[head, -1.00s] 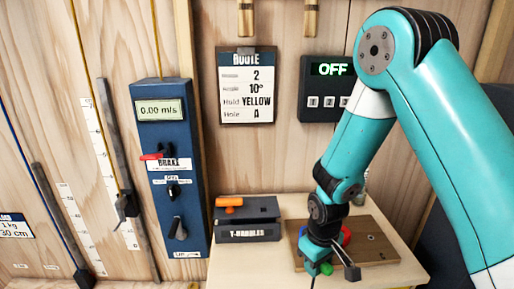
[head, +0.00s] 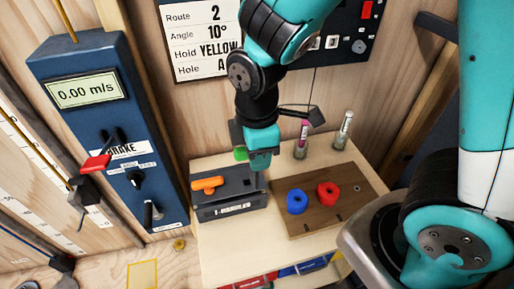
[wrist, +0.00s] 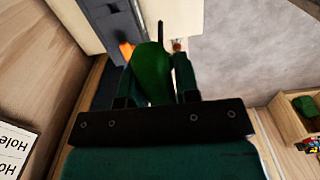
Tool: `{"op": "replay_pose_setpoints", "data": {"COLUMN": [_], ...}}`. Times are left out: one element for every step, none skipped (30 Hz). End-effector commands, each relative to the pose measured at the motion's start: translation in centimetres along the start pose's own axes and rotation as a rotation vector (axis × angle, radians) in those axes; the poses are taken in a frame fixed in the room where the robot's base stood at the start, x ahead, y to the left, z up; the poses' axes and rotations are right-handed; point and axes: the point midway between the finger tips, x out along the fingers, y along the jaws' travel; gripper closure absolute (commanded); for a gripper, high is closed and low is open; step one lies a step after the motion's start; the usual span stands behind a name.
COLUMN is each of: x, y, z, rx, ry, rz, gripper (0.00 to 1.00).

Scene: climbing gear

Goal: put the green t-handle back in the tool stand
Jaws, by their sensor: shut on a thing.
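The green t-handle (wrist: 152,72) is between the fingers of my gripper (wrist: 155,85) in the wrist view. My gripper is shut on it. In the head view, a bit of the green t-handle (head: 240,153) shows beside my gripper (head: 259,160), which is above the right part of the tool stand. The tool stand (head: 231,209) is a dark box labelled T-HANDLES on the table. An orange t-handle (head: 207,184) sits in its left part. My gripper hides part of the stand's back right. I cannot tell whether the green t-handle's shaft touches the stand.
A wooden board (head: 325,215) right of the stand bears a blue hold (head: 297,201) and a red hold (head: 327,194). Two tubes, one pink-topped (head: 302,140) and one pale (head: 343,130), stand behind it. A blue brake panel (head: 110,130) rises on the left.

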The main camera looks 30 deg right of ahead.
Motion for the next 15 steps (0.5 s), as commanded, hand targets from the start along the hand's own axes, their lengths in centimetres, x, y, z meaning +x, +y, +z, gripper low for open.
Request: {"op": "replay_pose_setpoints", "data": {"x": [0.6,0.8,1.1,1.3,1.4,1.7,1.9,2.0,2.3,2.4,2.6,2.9,3.0,3.2,3.4], "y": [0.7,1.1,1.7,2.1,2.6,3.2,3.6,4.1,4.7,5.1,5.6,6.2,6.6,7.0,7.5], "z": [-0.1,-0.1,-0.1,-0.1,-0.2,-0.1,-0.1,-0.1,-0.1,-0.1,-0.1,-0.1,-0.1,-0.1,-0.1], "rx": [0.003,0.003,0.003,0.003,0.003,0.004,0.004,0.004,0.004,0.005,0.005,0.005,0.006,0.006,0.006], "ry": [0.0,0.0,0.0,0.0,0.0,0.0,0.0,0.0,0.0,0.0,0.0,0.0,0.0,0.0,0.0], "rz": [0.0,-0.001,0.0,0.0,0.0,0.001,0.0,0.0,0.0,0.001,0.0,0.001,0.001,0.0,0.0], "gripper": [0.99,0.99,0.99,0.99,0.99,0.99,0.99,0.99,0.99,0.99,0.99,0.99,0.99,0.99,0.99]}}
